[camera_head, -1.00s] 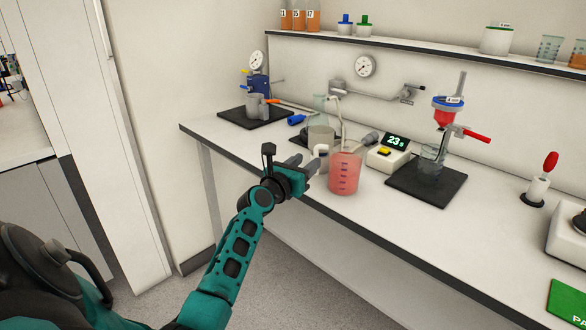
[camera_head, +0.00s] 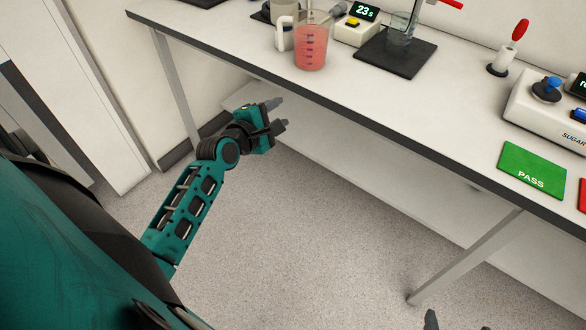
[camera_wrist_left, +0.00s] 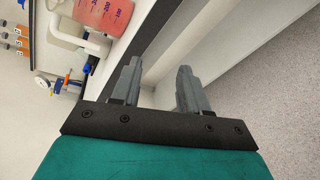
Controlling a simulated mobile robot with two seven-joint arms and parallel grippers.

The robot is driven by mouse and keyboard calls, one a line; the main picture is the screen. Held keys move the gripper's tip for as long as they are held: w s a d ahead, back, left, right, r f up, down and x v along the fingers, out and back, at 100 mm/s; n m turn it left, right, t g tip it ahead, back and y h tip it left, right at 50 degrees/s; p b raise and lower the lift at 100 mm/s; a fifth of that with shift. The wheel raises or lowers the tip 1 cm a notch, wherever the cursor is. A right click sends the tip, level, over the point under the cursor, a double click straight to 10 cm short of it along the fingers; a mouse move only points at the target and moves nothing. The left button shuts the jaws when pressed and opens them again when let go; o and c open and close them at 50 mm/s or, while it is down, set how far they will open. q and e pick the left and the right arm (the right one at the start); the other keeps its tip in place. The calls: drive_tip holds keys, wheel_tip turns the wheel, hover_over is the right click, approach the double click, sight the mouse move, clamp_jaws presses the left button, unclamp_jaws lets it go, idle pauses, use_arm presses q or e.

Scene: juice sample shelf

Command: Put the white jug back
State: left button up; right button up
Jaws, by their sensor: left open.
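The jug with a white handle (camera_head: 285,34) stands on the bench near its front edge. Its clear, marked body (camera_head: 311,48) holds pink liquid, and the handle points left. It also shows at the top of the left wrist view (camera_wrist_left: 102,12). My left gripper (camera_head: 279,113) is open and empty, in front of and below the bench edge, apart from the jug. Its two spread fingers show in the left wrist view (camera_wrist_left: 157,88). A dark tip, seemingly of my right gripper (camera_head: 431,320), just enters at the bottom edge; its jaws cannot be made out.
A timer box (camera_head: 357,28) stands right of the jug. A black mat (camera_head: 395,62) bears a glass beaker (camera_head: 400,40). A green PASS mat (camera_head: 532,168) and a sugar meter (camera_head: 548,110) are at the right. The bench front (camera_head: 430,130) is clear.

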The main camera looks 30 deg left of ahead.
use_arm(q)
drive_tip(key=s+d+f+m+g+h, duration=0.1)
drive_tip(key=s+d+f+m, duration=0.5)
drive_tip(key=m, duration=0.7)
drive_tip(key=s+d+f+m+g+h, duration=0.1)
drive_tip(key=s+d+f+m+g, duration=0.2)
drive_tip(key=s+d+f+m, duration=0.3)
drive_tip(key=s+d+m, duration=0.4)
drive_tip(key=s+m, duration=0.1)
drive_tip(key=m, duration=0.1)
drive_tip(key=shift+s+d+m+h, duration=0.25)
drive_tip(key=shift+s+m+h, duration=0.05)
drive_tip(key=shift+s+m, duration=0.1)
